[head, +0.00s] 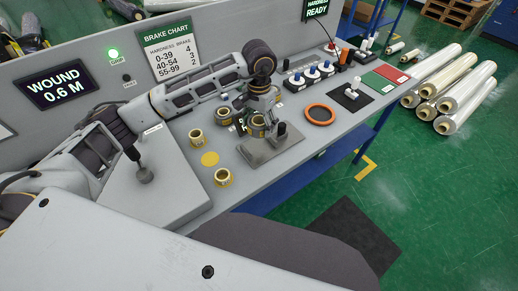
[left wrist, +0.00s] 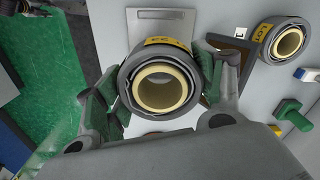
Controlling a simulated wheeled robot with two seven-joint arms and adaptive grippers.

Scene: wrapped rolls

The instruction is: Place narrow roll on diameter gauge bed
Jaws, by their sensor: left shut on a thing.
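My left gripper (head: 258,122) is over the bench in the head view, above a grey plate with a small upright block, which looks like the gauge bed (head: 262,155). In the left wrist view the gripper (left wrist: 157,95) is shut on a narrow roll (left wrist: 160,61), with a green-padded finger on each side. The roll has a dark outer wrap, a yellow label and a cream core. The held roll (head: 258,130) also shows in the head view, partly hidden by the gripper. I cannot tell whether it touches the plate. My right gripper is not in view.
Another roll (left wrist: 280,42) sits by a bracket in the left wrist view. An orange ring (head: 320,115) lies to the right. A raised panel (head: 165,50) backs the bench.

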